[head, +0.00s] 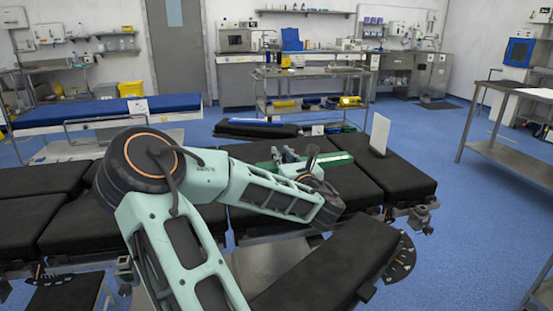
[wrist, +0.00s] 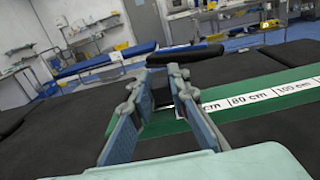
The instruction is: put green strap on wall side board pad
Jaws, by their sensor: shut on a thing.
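A long flat green band (head: 337,159) lies across the black table pads, beyond my forearm. In the wrist view the green band (wrist: 282,93) carries a white printed length scale and runs beneath my gripper. My gripper (wrist: 162,90) has its fingers closed around a small dark block-like thing (wrist: 162,96) above the band. I cannot tell whether this dark thing is part of a green strap. In the head view my gripper (head: 290,157) is partly hidden by the wrist. A separate black board pad (head: 232,131) with a blue strip on it stands beyond the table, on the wall side.
A white upright panel (head: 380,134) stands at the table's right part. A near black board pad (head: 330,265) juts out towards me. A blue-topped stretcher (head: 95,110) is at the left, and a steel trolley (head: 310,72) at the back. Blue floor is free at the right.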

